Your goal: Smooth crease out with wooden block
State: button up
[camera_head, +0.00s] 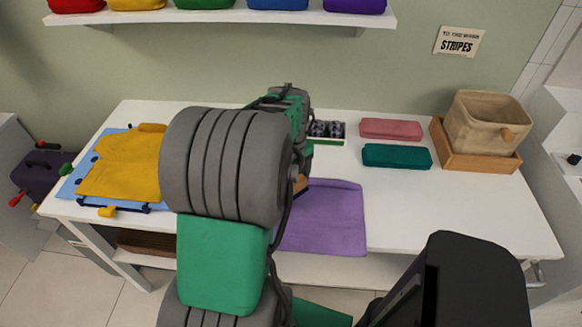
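A purple cloth (335,222) lies flat on the white table, its left part hidden behind my arm. No crease can be made out on it from here. A small orange-brown piece (301,184) shows at my arm's right edge, by the cloth's upper left part. It may be the wooden block, but most of it is hidden. My arm reaches over the table and covers my gripper's fingers, so I cannot tell whether they are open or shut, or whether they touch the block.
A yellow garment (125,168) lies on a blue board (72,185) at the left. A box of dark round items (327,130), a folded pink cloth (391,129), a folded teal cloth (397,156) and a bin (485,122) in a wooden tray (478,161) stand behind.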

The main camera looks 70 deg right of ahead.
jog(key=shift+r+p, duration=1.25)
jog(key=shift+r, duration=0.8)
jog(key=shift+w, duration=0.1)
